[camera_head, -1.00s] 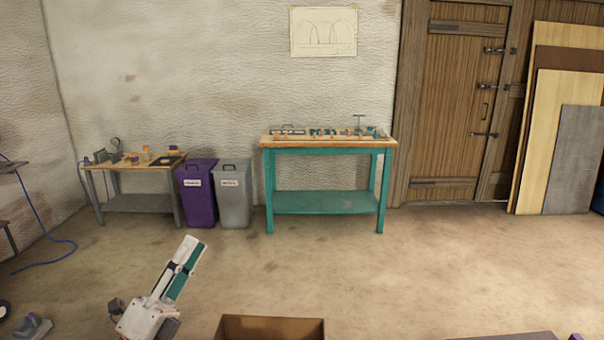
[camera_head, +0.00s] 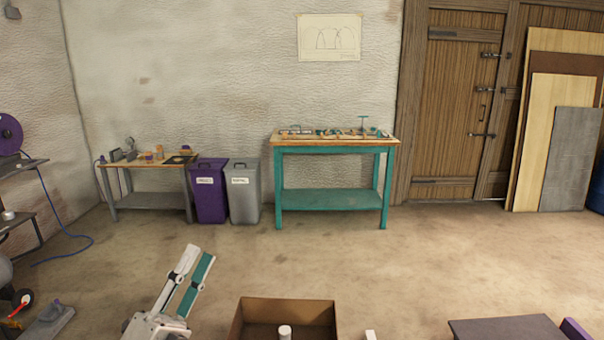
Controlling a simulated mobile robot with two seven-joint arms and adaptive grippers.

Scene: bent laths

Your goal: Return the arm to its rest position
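My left gripper (camera_head: 199,252) shows at the lower left of the head view, pointing up and to the right over the bare floor. One finger looks white and the other teal with white edges. A narrow gap shows between them, and I see nothing held there. My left arm's white wrist part is at the bottom edge. I cannot make out my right gripper.
An open brown box (camera_head: 287,308) is at the bottom centre, with a small white piece (camera_head: 285,332) showing there. A grey-topped surface (camera_head: 500,328) is at lower right. The teal workbench (camera_head: 331,201), bins (camera_head: 244,195) and grey-legged table (camera_head: 150,200) stand by the wall. Floor between is clear.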

